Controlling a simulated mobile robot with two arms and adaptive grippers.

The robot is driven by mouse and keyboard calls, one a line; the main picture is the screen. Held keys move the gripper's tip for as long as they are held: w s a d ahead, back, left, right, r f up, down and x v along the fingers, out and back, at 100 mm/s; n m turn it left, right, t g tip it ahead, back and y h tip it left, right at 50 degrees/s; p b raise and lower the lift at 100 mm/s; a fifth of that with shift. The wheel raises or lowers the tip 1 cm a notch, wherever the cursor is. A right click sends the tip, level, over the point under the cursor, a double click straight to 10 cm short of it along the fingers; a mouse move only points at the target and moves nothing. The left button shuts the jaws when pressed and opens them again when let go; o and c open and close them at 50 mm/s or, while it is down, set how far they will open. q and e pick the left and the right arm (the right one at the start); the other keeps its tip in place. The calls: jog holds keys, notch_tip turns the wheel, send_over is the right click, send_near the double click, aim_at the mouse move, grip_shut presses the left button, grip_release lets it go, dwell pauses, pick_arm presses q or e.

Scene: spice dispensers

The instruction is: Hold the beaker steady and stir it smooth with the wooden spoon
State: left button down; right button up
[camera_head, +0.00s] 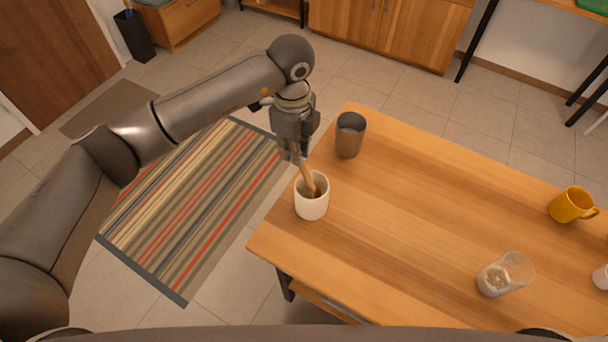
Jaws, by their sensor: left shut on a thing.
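The wooden spoon (306,178) stands tilted in a white cup (311,207) near the table's left edge. Its lower end is inside the cup, by something reddish brown; its upper end is at my left gripper. My left gripper (295,156) is above the cup, pointing down, shut on the spoon. The fingers partly hide the handle. The beaker (505,273) is clear, stands upright at the right front of the table, and has a lumpy whitish content. No gripper touches it. My right gripper is not in view.
The wooden table (420,210) has a wide bare middle. A dark grey cup (350,135) stands just behind the white cup. A yellow mug (572,205) stands at the right, with white items (600,277) at the right edge. A striped rug (195,210) lies on the floor.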

pick_arm(q)
jog(key=shift+r+p, duration=2.2)
jog(key=shift+r, duration=1.9)
